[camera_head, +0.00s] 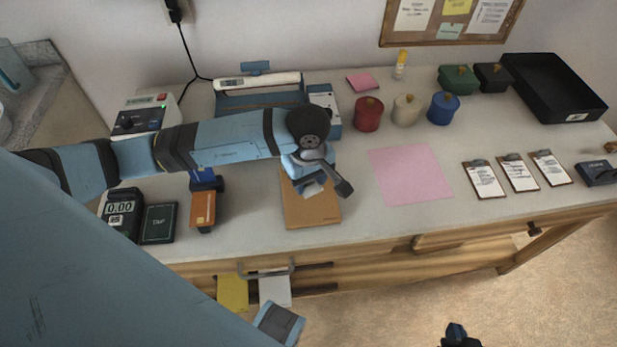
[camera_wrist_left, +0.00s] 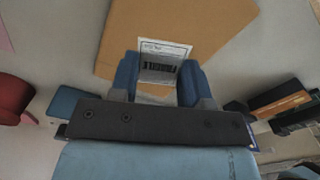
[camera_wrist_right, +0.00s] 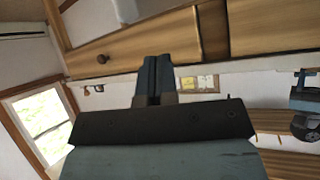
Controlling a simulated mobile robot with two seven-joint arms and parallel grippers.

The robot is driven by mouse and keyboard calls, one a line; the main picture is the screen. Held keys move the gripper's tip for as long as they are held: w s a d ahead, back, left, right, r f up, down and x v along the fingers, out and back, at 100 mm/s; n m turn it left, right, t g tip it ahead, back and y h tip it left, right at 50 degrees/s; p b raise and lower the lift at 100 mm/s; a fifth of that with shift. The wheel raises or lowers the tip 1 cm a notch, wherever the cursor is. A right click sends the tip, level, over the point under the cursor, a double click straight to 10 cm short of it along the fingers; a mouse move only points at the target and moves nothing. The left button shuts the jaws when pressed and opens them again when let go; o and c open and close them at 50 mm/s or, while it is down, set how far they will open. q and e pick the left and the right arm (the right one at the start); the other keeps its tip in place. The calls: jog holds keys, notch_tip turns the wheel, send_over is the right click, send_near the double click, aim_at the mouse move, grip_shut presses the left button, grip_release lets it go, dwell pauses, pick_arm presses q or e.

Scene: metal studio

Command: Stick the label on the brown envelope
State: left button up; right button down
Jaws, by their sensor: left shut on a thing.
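The brown envelope (camera_head: 312,212) lies flat on the table below my left gripper, its upper part hidden by my arm. It also fills the top of the left wrist view (camera_wrist_left: 185,20). The label also shows as a small white patch in the head view (camera_head: 313,189). It is over the envelope; whether it touches cannot be told. My right gripper (camera_wrist_right: 153,80) is shut and empty, with its fingers together, away from the envelope. It seems to show at the head view's bottom edge (camera_head: 457,335).
A pink sheet (camera_head: 410,175) lies right of the envelope. An orange-brown item (camera_head: 203,208) and a card terminal (camera_head: 122,212) stand left. Red (camera_head: 368,115), cream and blue pots stand behind. Several clipboards (camera_head: 484,179) and a black tray (camera_head: 553,90) are at right.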

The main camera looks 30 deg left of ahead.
pick_arm(q)
jog(key=shift+f+b, duration=1.05)
jog(key=shift+f, duration=0.1)
pick_arm(e)
jog(key=shift+w+f, duration=0.15)
jog(key=shift+f, duration=0.45)
pick_arm(q)
jog(key=o, duration=1)
jog(key=shift+c, duration=0.2)
pick_arm(e)
jog(key=shift+r, duration=0.1)
pick_arm(q)
notch_tip(320, 180, up, 3)
jog(key=shift+r, duration=0.1)
notch_tip(320, 180, up, 11)
jog(key=p, duration=0.1)
pick_arm(e)
jog(key=shift+a+r, duration=0.1)
jog(key=shift+r, duration=0.55)
pick_arm(q)
jog(key=shift+c, duration=0.2)
